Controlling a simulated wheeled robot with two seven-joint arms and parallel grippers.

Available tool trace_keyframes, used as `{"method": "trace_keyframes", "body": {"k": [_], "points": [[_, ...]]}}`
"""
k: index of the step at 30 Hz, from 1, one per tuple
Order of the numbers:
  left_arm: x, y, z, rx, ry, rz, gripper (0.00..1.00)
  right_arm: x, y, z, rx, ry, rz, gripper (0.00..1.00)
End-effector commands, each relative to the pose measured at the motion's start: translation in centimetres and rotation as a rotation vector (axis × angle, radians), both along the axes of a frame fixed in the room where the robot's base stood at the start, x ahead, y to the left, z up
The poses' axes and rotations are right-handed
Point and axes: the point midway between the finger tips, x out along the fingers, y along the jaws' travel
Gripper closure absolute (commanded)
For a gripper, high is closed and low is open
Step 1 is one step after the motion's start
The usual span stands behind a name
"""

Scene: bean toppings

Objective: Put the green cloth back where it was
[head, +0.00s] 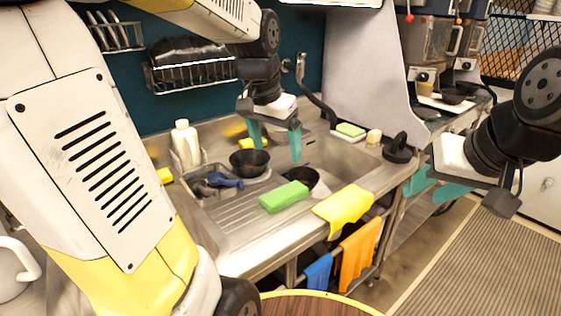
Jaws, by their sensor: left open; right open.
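A bright green block-like piece (284,197), the likeliest green cloth, lies on the ribbed drainboard of the steel sink counter (235,240); I cannot tell if it is folded cloth or a sponge. A blue cloth (318,272) and an orange cloth (358,255) hang on the rail under the counter's front edge. A yellow cloth (343,206) drapes over that edge. My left gripper (274,141) is open and empty, above the sink behind the green piece. My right gripper (435,187) is open and empty, right of the counter and apart from the cloths.
A dark bowl (249,163) and a caddy with a white bottle (187,146) stand left of the green piece. A dark pan (302,177) is just behind it. A green and yellow sponge (350,130) lies at the back right. A round wooden top (312,305) is in front.

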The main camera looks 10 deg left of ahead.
Motion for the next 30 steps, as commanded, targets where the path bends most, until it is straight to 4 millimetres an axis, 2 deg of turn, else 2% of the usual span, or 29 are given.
{"method": "trace_keyframes", "body": {"k": [1, 3, 6, 10, 15, 30], "points": [[-2.2, -0.1, 0.9, -0.028, -0.044, 0.04, 0.15, 0.0, 0.0, 0.0, 0.0, 0.0, 0.0, 0.59], [-4.7, -0.3, 1.4, -0.072, -0.091, 0.097, 0.15, 0.0, 0.0, 0.0, 0.0, 0.0, 0.0, 0.59], [-7.8, -0.7, 1.5, -0.133, -0.149, 0.165, 0.15, 0.0, 0.0, 0.0, 0.0, 0.0, 0.0, 0.59], [-10.4, -1.0, 1.3, -0.195, -0.197, 0.227, 0.15, 0.0, 0.0, 0.0, 0.0, 0.0, 0.0, 0.59], [-11.6, -1.2, 1.0, -0.231, -0.221, 0.259, 0.15, 0.0, 0.0, 0.0, 0.0, 0.0, 0.0, 0.59], [-11.7, -1.2, 1.0, -0.232, -0.221, 0.261, 0.15, 0.0, 0.0, 0.0, 0.0, 0.0, 0.0, 0.59]]}}
